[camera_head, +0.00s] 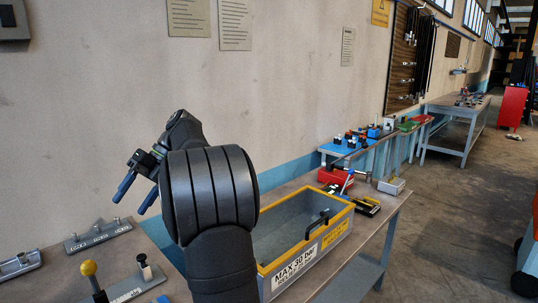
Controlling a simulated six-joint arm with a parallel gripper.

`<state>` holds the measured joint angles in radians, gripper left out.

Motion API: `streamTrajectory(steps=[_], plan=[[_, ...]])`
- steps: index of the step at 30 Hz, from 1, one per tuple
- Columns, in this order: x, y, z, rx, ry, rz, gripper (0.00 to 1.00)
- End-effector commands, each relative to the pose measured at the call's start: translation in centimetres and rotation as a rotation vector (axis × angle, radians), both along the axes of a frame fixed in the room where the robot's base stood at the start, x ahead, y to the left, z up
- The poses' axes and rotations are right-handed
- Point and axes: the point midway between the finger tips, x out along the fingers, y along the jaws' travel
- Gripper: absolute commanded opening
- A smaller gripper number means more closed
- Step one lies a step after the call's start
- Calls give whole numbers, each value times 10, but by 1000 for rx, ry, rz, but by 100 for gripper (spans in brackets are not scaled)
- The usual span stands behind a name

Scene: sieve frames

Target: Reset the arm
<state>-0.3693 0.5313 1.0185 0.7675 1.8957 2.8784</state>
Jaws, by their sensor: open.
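My gripper (136,192) is at the left of the picture, above the workbench and in front of the wall. Its two blue fingers are apart, with nothing between them. My dark arm rises from the bottom middle of the picture, and its big ribbed joint hides part of the bench and the left part of the bin behind it. No sieve frames can be made out.
A grey bin with a yellow rim (272,268) and a black handle stands right of my arm. A yellow-knobbed lever (89,269) and a metal rack (98,235) are at lower left. The bench's right edge and an open floor (450,215) lie to the right.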

Motion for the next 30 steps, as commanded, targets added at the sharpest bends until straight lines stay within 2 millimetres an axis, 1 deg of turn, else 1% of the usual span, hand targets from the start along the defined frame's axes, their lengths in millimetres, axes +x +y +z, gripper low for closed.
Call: streamTrajectory(steps=[8,27,30], plan=[[-26,24,-33,-2,2,3,53],[-93,88,-122,-3,1,2,53],[-97,80,-118,45,-48,-4,53]])
